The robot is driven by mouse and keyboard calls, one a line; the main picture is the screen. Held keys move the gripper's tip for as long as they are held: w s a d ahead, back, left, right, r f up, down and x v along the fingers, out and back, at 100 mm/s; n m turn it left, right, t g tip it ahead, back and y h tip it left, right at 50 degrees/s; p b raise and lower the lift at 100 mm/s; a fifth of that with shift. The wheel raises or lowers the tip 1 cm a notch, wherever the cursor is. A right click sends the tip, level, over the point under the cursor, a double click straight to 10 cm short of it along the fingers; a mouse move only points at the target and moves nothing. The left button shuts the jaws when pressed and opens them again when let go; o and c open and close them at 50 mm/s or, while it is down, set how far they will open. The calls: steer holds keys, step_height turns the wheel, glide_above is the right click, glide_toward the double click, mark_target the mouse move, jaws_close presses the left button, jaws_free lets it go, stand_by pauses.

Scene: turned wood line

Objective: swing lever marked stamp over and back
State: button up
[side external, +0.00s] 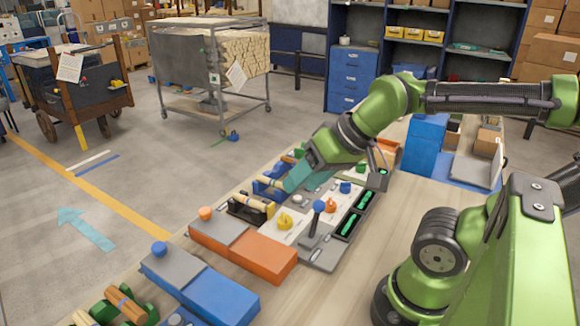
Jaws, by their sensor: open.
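A lever with a dark shaft and a blue ball knob (319,206) stands nearly upright on a grey base plate in the middle of the bench. No label reading stamp can be read from here, so I cannot tell whether this is the named lever. My gripper (288,187) reaches down with teal fingers over the far part of the row, beyond and left of the blue knob. It does not appear to touch that lever. The gap between the fingers is hard to see, and parts behind the hand are hidden.
Around the lever are a yellow knob (285,220), an orange knob (331,204) and a black tray with green pieces (351,222). Orange (257,256) and blue (221,297) blocks lie nearer. A laptop (483,170) sits at right. Bare bench shows right of the row.

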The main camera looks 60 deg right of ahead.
steer(key=w+d+m, duration=0.1)
steer(key=d, duration=0.1)
steer(key=d+f+g+h, duration=0.1)
steer(key=d, duration=0.1)
steer(key=w+d+f+m, duration=0.1)
steer(key=d, duration=0.1)
steer(key=shift+w+d+m+g, duration=0.25)
steer(key=shift+w+m+g, duration=0.05)
steer(key=c, duration=0.7)
steer(key=shift+g, duration=0.8)
steer(key=d, duration=0.4)
steer(key=w+d+f, duration=0.1)
steer(key=d, duration=0.1)
steer(key=shift+f, duration=0.1)
jaws_close()
steer(key=d+n+g+y, duration=0.1)
steer(key=d+n, duration=0.1)
steer(key=d, duration=0.4)
steer(key=s+d+f+n+g+y, duration=0.1)
steer(key=d+n+g, duration=0.1)
steer(key=d, duration=0.4)
steer(key=shift+s+d+f+n+y, duration=0.2)
steer(key=shift+s+d+n+y, duration=0.1)
steer(key=shift+n, duration=0.3)
